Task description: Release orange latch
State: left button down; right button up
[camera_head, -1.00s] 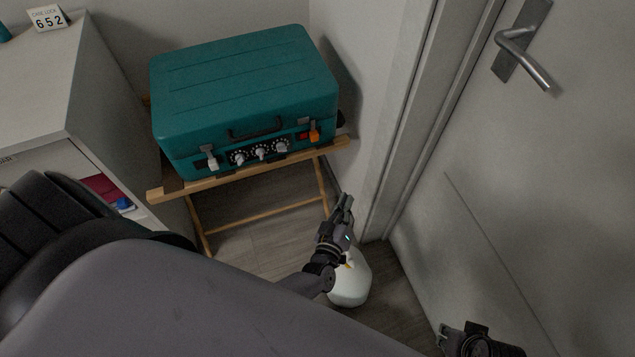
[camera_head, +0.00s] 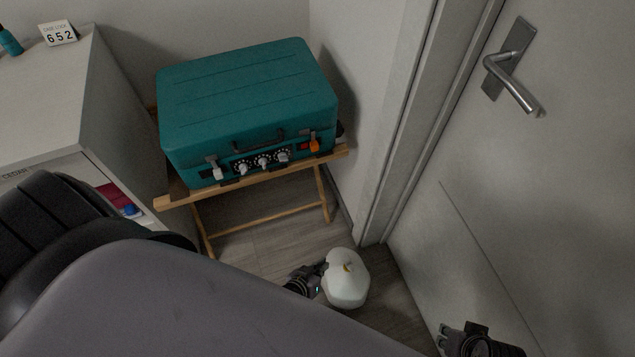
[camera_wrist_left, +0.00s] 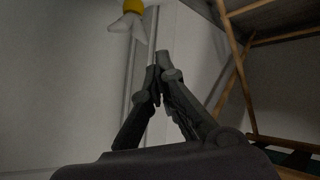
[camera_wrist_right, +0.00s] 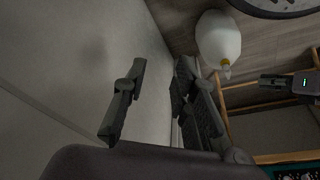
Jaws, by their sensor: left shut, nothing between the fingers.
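The orange latch (camera_head: 314,145) is at the right end of the front of a teal case (camera_head: 245,90). A pale latch (camera_head: 216,171) is at the left end, with several dials (camera_head: 263,162) between. Whether the orange latch is fastened is too small to tell. My left gripper (camera_head: 322,268) is low in front of the case, below the latch and apart from it. Its fingers meet with nothing between them in the left wrist view (camera_wrist_left: 158,72). My right gripper (camera_head: 443,338) is at the lower right, away from the case. Its fingers are apart and empty in the right wrist view (camera_wrist_right: 160,66).
The case rests on a wooden folding stand (camera_head: 265,180). A rounded white object (camera_head: 346,280) with a yellow-orange piece is on the floor beside my left gripper. A door (camera_head: 560,190) is right. A white cabinet (camera_head: 45,100) holds a "652" sign (camera_head: 58,33).

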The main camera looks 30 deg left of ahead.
pick_arm(q)
jog(key=shift+s+a+f+g, duration=0.1)
jog(key=shift+s+f+g, duration=0.15)
jog(key=shift+s, duration=0.25)
jog(key=shift+s+a+f+g, duration=0.15)
jog(key=shift+s+f, duration=0.15)
jog(key=shift+s, duration=0.2)
